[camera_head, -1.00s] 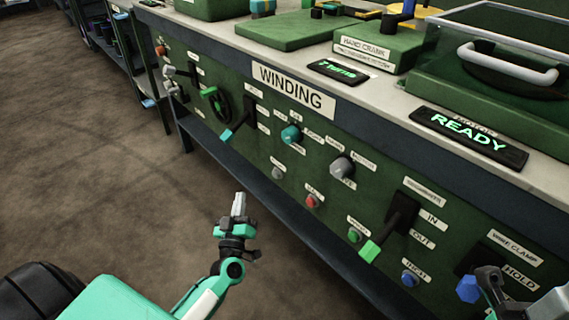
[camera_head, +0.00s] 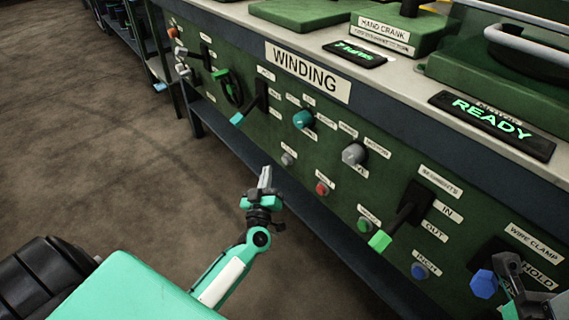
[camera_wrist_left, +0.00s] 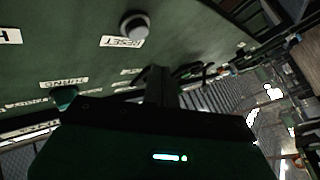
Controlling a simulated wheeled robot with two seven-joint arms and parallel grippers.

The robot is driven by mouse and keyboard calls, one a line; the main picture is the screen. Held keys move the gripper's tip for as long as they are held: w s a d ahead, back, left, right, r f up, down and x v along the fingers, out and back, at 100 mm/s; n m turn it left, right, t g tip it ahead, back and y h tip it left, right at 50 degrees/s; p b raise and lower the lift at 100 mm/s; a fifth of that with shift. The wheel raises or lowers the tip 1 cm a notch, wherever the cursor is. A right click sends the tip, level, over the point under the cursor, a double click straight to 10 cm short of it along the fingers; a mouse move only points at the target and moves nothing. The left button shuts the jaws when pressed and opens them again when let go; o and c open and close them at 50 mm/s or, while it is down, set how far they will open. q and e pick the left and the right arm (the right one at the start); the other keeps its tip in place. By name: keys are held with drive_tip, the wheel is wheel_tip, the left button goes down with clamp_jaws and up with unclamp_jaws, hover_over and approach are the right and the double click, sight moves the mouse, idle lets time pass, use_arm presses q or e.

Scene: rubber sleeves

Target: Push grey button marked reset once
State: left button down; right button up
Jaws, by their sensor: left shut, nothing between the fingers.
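The grey round button (camera_head: 288,159) sits on the green front panel, below the teal knob. In the left wrist view the button (camera_wrist_left: 134,24) is near the top, with its RESET label (camera_wrist_left: 122,42) just below it. My left gripper (camera_head: 265,178) is shut and empty, its fingertips pointing up, a little left of and below the button in the head view. The fingers (camera_wrist_left: 160,82) show dark in the left wrist view, below and right of the button, with no contact visible. My right gripper (camera_head: 510,272) is partly in view at the lower right edge; its fingers are unclear.
A red button (camera_head: 322,188), a green button (camera_head: 364,225), a blue button (camera_head: 419,270), a grey knob (camera_head: 354,153) and a green-tipped lever (camera_head: 381,240) stick out from the panel. The READY display (camera_head: 492,120) is on the bench top. Floor is clear at left.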

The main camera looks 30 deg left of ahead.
sight(286, 160)
use_arm(q)
drive_tip(key=w, duration=0.1)
drive_tip(key=w+d, duration=0.1)
drive_tip(key=w, duration=0.1)
drive_tip(key=shift+d, duration=0.15)
drive_tip(key=shift+p, duration=0.3)
idle(1.7)
drive_tip(key=shift+w+d, duration=0.15)
drive_tip(key=shift+w, duration=0.2)
